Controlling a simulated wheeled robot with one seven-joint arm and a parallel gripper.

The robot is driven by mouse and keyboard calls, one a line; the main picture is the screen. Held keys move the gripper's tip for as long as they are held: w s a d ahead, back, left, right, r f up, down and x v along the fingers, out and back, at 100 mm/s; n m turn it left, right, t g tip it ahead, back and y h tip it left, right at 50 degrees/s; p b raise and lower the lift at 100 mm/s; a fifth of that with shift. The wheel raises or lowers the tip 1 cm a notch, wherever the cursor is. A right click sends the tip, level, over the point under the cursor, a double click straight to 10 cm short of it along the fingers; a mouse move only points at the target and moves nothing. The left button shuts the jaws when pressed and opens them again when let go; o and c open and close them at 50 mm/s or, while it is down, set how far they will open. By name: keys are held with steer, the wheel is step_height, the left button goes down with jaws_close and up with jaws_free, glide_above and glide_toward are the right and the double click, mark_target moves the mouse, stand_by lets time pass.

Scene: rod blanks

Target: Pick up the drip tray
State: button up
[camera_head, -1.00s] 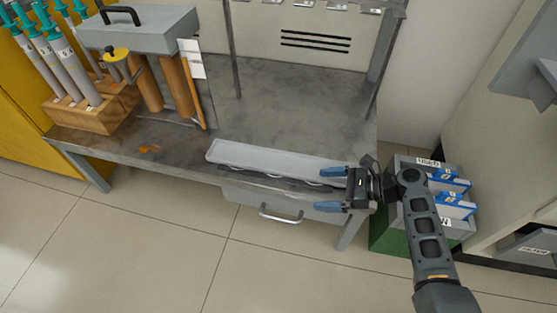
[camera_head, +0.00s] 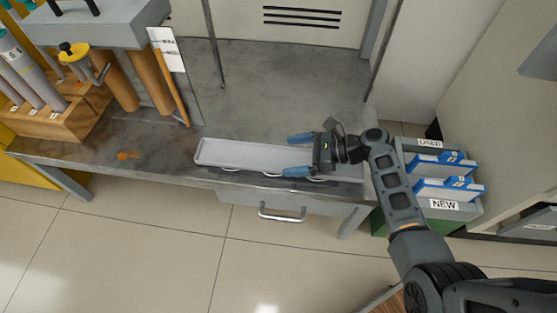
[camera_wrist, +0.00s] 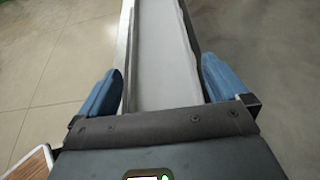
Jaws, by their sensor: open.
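The drip tray (camera_head: 245,155) is a long, shallow, light grey tray lying along the front edge of the workbench in the head view. My gripper (camera_head: 292,155) is over its right part, pointing left along its length. Its blue fingers are open, one on the far side and one on the near side. In the wrist view the tray (camera_wrist: 160,60) runs away from me between the two fingers of my gripper (camera_wrist: 160,88). Neither finger visibly grips it. My gripper hides the tray's right end, and its height above the tray is hard to tell.
The workbench (camera_head: 270,100) is clear behind the tray. A wooden rack (camera_head: 65,125) of tubes stands at the left. A drawer with a handle (camera_head: 282,215) is below the front edge. Bins (camera_head: 440,170) labelled USED and NEW stand at the right.

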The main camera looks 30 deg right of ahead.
mark_target(284, 161)
steer(key=b+x, duration=0.1)
steer(key=x, duration=0.2)
steer(key=shift+w+a+f, duration=0.1)
steer(key=shift+f, duration=0.2)
steer(key=shift+r, duration=0.1)
steer(key=c, duration=0.8)
steer(key=shift+r, duration=0.1)
steer(key=shift+c, duration=0.2)
